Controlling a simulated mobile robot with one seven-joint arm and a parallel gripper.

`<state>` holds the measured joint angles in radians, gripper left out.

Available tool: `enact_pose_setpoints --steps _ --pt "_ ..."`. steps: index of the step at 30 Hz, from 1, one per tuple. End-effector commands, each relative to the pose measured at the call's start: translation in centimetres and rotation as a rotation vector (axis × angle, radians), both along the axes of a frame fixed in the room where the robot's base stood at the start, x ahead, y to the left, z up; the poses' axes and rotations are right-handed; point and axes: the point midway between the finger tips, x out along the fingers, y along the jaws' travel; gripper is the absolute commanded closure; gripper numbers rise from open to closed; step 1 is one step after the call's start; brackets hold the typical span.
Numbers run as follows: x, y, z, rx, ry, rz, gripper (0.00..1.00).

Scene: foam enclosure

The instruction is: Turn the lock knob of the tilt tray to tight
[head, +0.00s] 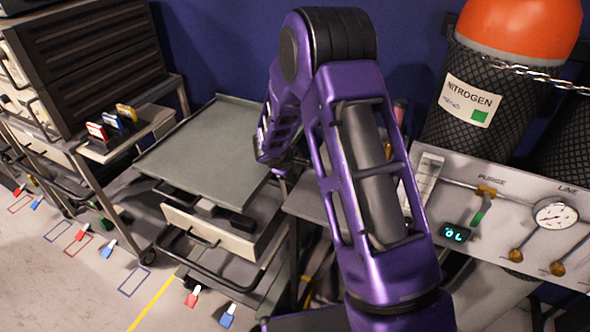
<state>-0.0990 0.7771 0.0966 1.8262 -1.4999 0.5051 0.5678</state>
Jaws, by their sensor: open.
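The tilt tray (205,145) is a flat grey-green plate with a low rim, on a cart left of centre in the head view. It looks about level. My purple arm rises in front of it and bends down toward its right edge. My gripper (284,166) is a small dark shape at the arm's far end, by the tray's right edge. It is open, but its fingers are mostly hidden. I cannot make out the lock knob; the arm covers the area right of the tray.
A pale drawer (208,233) with a dark handle is below the tray. A dark-slatted cabinet (85,55) and cart stand left. On the right are a netted nitrogen cylinder (480,100) and a gauge panel (500,215). Floor at lower left is mostly clear, with coloured tags.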

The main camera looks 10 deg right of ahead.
Motion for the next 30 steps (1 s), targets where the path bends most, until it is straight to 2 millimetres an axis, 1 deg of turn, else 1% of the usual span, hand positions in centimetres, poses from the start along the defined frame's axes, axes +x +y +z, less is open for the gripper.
enact_pose_setpoints --steps 2,6,14,15,16,23,30 --pt "0.00 0.00 0.02 0.000 0.000 0.000 0.19" --pt "-0.02 0.00 0.02 0.000 0.000 0.000 0.44" --pt "-0.03 0.01 0.04 0.000 0.000 0.000 0.91" --pt "-0.02 0.02 0.04 0.000 0.000 0.000 0.98" --pt "-0.02 0.02 0.04 0.000 0.000 0.000 1.00" --pt "-0.02 -0.06 0.26 0.008 0.013 -0.001 1.00" --pt "0.10 -0.21 0.86 0.059 0.080 -0.004 1.00"
